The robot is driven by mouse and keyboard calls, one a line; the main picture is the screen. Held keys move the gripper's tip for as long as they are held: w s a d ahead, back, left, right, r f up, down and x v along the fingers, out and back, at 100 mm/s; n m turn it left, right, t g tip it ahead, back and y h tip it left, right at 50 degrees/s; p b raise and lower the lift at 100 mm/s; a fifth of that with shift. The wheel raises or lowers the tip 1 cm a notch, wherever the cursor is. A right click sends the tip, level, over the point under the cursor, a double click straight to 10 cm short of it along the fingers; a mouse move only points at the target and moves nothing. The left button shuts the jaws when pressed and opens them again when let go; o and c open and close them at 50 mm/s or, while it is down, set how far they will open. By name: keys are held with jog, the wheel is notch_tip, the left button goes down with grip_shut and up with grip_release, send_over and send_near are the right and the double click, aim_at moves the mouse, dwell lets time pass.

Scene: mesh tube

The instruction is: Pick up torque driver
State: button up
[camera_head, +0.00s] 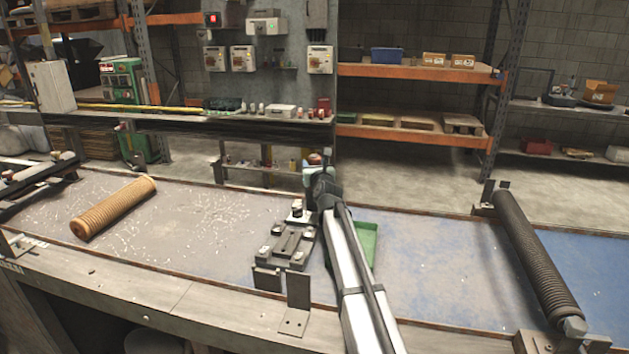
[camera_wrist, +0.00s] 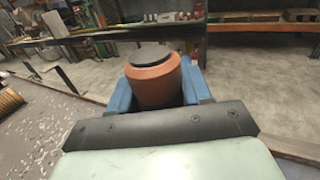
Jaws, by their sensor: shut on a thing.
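The torque driver shows in the wrist view as a thick orange-brown cylinder (camera_wrist: 154,82) with a dark grey round top. It sits between the two blue fingers of my gripper (camera_wrist: 160,92), which are shut on its sides. In the head view my gripper (camera_head: 318,174) is near the far edge of the bench, and a small reddish top of the driver (camera_head: 315,158) shows just above it. The lower part of the driver is hidden by the gripper, so I cannot tell how far it is from the bench.
A dark metal fixture (camera_head: 287,246) stands on the bench left of my arm. A green tray (camera_head: 368,240) is partly hidden behind the arm. A tan ribbed tube (camera_head: 115,208) lies at left, and a dark ribbed roller (camera_head: 535,255) at right.

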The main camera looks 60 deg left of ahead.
jog(key=shift+c, duration=1.2)
jog(key=shift+r, duration=0.2)
